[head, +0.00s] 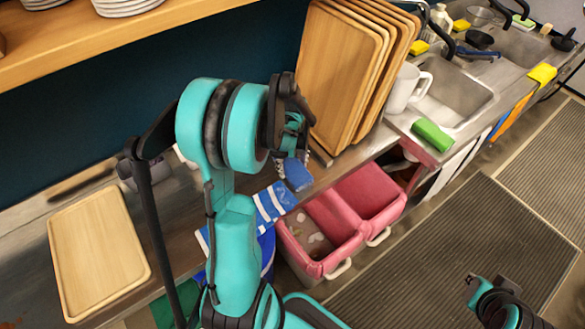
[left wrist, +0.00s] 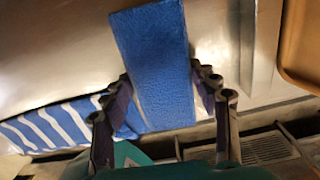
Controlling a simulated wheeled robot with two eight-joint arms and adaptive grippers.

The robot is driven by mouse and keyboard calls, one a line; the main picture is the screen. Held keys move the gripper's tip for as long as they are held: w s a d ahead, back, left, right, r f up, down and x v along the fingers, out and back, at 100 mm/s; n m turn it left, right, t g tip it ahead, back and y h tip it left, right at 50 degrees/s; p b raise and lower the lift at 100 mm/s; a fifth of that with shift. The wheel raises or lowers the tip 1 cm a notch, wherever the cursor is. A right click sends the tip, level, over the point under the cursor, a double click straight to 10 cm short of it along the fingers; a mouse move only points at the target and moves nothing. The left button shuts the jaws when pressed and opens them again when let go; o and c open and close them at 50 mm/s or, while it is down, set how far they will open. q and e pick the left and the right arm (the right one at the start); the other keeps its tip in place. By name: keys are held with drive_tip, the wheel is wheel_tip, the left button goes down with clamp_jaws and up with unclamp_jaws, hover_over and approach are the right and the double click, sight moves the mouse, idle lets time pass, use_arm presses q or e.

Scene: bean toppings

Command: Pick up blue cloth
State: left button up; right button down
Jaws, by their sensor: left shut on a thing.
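My left gripper (head: 291,152) is shut on the blue cloth (head: 297,174), which hangs from the fingers at the counter's front edge. In the left wrist view the plain blue cloth (left wrist: 153,60) sticks out as a flat, stiff-looking strip between the two fingers of my left gripper (left wrist: 163,88). A blue and white striped cloth (head: 273,203) lies close beside it on the counter edge; it also shows in the left wrist view (left wrist: 65,125). My right gripper (head: 472,290) is low over the floor at the lower right, far from the cloth, and its jaws are unclear.
Wooden trays (head: 340,70) stand upright behind my left gripper, with a white mug (head: 405,88) and green sponge (head: 432,135) to their right. A red divided bin (head: 325,220) hangs below the counter. A wooden tray (head: 98,250) lies flat at left.

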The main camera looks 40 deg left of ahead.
sight(297, 168)
use_arm(q)
drive_tip(key=shift+r+p, duration=0.3)
drive_tip(key=shift+r, duration=0.25)
drive_tip(key=r, duration=0.2)
drive_tip(key=d+r+p, duration=0.1)
drive_tip(key=r, duration=0.1)
drive_tip(key=shift+w+d+p, duration=0.15)
drive_tip(key=shift+w+p, duration=0.05)
drive_tip(key=shift+p, duration=0.1)
drive_tip(key=w+d+r+p, duration=0.1)
drive_tip(key=w+d+r, duration=0.1)
drive_tip(key=d+r, duration=0.1)
drive_tip(key=w+d+r+p, duration=0.1)
drive_tip(key=d+r, duration=0.2)
drive_tip(key=d, duration=0.3)
drive_tip(key=shift+w+d, duration=0.3)
drive_tip(key=shift+w, duration=0.1)
drive_tip(key=shift+o, duration=0.6)
drive_tip(key=shift+f, duration=0.1)
